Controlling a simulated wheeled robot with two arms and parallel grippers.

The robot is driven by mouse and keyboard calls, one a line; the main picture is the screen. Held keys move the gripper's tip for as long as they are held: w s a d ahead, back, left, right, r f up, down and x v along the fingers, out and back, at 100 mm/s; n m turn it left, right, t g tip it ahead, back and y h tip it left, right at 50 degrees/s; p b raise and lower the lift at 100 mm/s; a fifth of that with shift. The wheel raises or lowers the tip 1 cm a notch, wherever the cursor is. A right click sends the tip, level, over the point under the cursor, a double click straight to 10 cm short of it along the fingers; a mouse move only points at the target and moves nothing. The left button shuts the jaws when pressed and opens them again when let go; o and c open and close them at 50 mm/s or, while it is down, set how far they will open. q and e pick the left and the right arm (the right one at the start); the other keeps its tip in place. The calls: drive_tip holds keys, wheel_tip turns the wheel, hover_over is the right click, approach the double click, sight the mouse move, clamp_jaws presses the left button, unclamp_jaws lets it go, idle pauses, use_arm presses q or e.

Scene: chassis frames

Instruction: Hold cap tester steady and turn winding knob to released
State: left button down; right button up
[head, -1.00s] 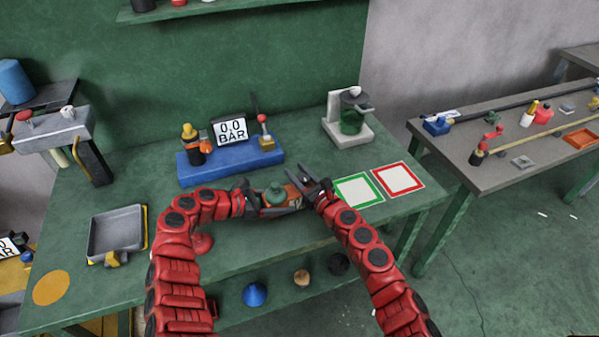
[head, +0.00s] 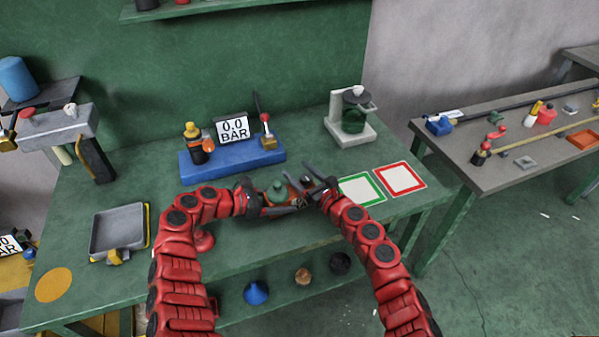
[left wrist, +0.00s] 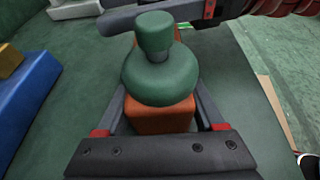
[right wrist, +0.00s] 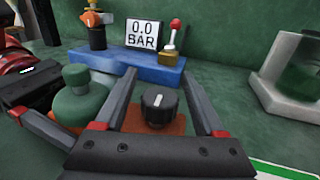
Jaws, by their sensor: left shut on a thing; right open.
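The cap tester is an orange-brown block with a rounded green cap (head: 278,190) on its left part, at the front of the green bench. Its black winding knob (right wrist: 159,104) has a white pointer line, upright in the right wrist view, and sits on the block's right part. My left gripper (head: 264,206) is shut on the block, with a finger on each side below the green cap (left wrist: 158,75). My right gripper (right wrist: 160,76) is open, its fingers on either side of the knob with visible gaps. The knob's scale marks cannot be made out.
A blue base (head: 232,158) with a "0.0 BAR" display (head: 233,128) stands behind the tester. Green-framed (head: 361,190) and red-framed (head: 400,179) squares lie to the right. A grey tray (head: 119,230) is at left. A grey stand (head: 348,128) is back right.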

drive_tip(key=v, duration=1.2)
